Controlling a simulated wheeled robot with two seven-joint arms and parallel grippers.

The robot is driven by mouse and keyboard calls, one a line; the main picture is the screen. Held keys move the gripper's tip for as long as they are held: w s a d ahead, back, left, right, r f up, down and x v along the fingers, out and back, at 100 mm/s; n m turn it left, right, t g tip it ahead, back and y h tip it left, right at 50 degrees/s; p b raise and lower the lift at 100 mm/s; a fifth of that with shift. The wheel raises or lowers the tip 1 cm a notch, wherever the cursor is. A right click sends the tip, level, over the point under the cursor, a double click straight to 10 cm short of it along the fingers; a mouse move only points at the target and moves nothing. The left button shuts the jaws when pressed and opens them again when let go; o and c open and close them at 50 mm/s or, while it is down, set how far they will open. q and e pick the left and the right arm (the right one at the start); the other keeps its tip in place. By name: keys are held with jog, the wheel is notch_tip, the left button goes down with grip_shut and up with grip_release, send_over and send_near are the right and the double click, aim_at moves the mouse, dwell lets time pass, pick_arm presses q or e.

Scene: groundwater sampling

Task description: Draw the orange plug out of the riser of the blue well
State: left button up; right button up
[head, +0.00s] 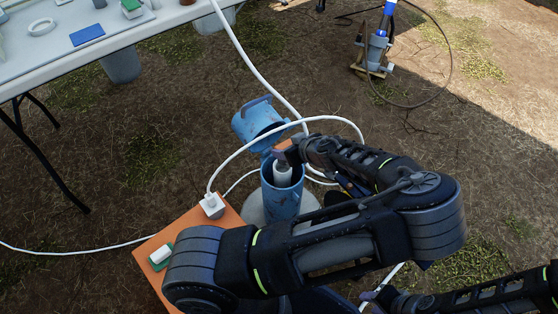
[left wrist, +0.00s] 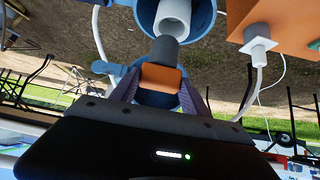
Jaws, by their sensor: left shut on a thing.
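The orange plug (head: 283,145) is between the fingers of my left gripper (head: 291,150), which is shut on it. The left wrist view shows its orange block (left wrist: 160,78) between the fingers (left wrist: 158,92), with a grey cylindrical end (left wrist: 165,50) pointing at the white riser (left wrist: 172,12). The riser (head: 283,176) stands upright inside the blue well (head: 281,203). The grey end is at the riser's mouth; I cannot tell whether any of it is still inside. My right gripper (head: 374,296) is at the bottom right, partly hidden, its opening unclear.
The well's blue lid (head: 257,122) is open behind the casing. A white hose (head: 255,70) curves around the well. An orange box (head: 158,250) with a white plug-in fitting (head: 212,206) stands at the left. A table (head: 70,80) is at upper left, a pump (head: 374,50) at upper right.

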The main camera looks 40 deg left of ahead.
pick_arm(q)
jog(key=w+d+r+m+t+h, duration=0.3)
jog(key=w+d+r+m, duration=0.3)
jog(key=r, duration=0.3)
jog(key=w+d+r+m+t+h, duration=0.3)
jog(key=w+d+r+m+h, duration=0.2)
jog(key=d+r+m, duration=0.3)
jog(key=shift+w+d+r+h, duration=0.4)
jog(key=shift+w+d+r, duration=0.3)
jog(key=shift+r, duration=0.25)
jog(key=shift+s+d, duration=0.1)
jog(key=shift+s, duration=0.1)
